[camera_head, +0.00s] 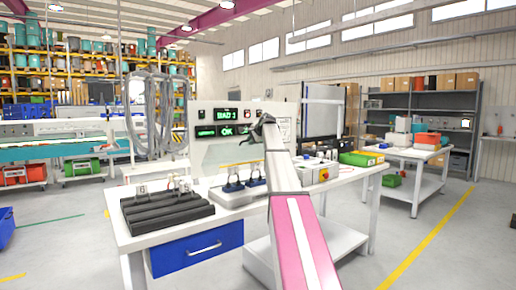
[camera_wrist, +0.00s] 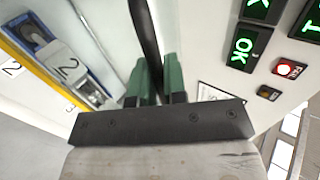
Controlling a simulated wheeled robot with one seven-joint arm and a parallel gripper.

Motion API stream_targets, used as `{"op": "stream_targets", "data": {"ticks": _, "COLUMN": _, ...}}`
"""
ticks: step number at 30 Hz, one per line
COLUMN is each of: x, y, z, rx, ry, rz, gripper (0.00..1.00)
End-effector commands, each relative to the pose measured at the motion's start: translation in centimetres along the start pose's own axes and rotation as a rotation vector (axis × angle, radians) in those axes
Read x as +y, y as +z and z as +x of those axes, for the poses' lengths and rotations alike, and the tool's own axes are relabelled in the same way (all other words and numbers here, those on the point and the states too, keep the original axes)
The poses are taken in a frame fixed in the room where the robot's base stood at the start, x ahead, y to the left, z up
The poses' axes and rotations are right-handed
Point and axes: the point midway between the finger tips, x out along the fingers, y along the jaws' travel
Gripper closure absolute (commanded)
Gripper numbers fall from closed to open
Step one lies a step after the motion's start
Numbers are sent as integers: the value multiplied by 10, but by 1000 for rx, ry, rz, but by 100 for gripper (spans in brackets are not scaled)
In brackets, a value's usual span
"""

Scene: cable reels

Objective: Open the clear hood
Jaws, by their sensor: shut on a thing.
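My gripper (camera_head: 262,130) is in front of the white test panel (camera_head: 208,150), at the upper right of the bench fixture. In the wrist view the green fingers of my gripper (camera_wrist: 155,75) are shut on a black bar (camera_wrist: 144,30), which looks like the hood's handle. The clear sheet of the hood is hard to make out in either view. A yellow edge strip (camera_wrist: 38,66) crosses the left of the wrist view, beside number label 2 (camera_wrist: 68,66). My arm hides part of the fixture's right side in the head view.
Two dark looped parts stand on the white fixture base (camera_head: 222,201). A black ribbed block (camera_head: 165,212) lies at the bench's left. A control box with a red knob (camera_head: 323,174) and a green case (camera_head: 360,158) are to the right. Grey cable coils (camera_head: 150,110) hang behind.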

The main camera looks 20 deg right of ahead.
Motion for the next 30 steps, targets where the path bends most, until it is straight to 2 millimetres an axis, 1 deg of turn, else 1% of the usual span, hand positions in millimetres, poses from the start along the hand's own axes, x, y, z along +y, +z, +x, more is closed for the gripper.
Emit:
{"op": "stream_targets", "data": {"ticks": 1, "x": -17, "y": -3, "z": 11, "rx": -3, "ry": 43, "rz": -2, "gripper": 100}}
{"op": "stream_targets", "data": {"ticks": 3, "x": -28, "y": -3, "z": 23, "rx": -2, "ry": 110, "rz": -1, "gripper": 100}}
{"op": "stream_targets", "data": {"ticks": 6, "x": -43, "y": -2, "z": 40, "rx": -3, "ry": 204, "rz": -1, "gripper": 100}}
{"op": "stream_targets", "data": {"ticks": 12, "x": -63, "y": -2, "z": 75, "rx": -3, "ry": 377, "rz": -1, "gripper": 100}}
{"op": "stream_targets", "data": {"ticks": 19, "x": -74, "y": -1, "z": 107, "rx": -3, "ry": 530, "rz": 0, "gripper": 100}}
{"op": "stream_targets", "data": {"ticks": 24, "x": -76, "y": 0, "z": 121, "rx": -3, "ry": 522, "rz": 0, "gripper": 100}}
{"op": "stream_targets", "data": {"ticks": 30, "x": -78, "y": 1, "z": 130, "rx": -2, "ry": 520, "rz": 0, "gripper": 100}}
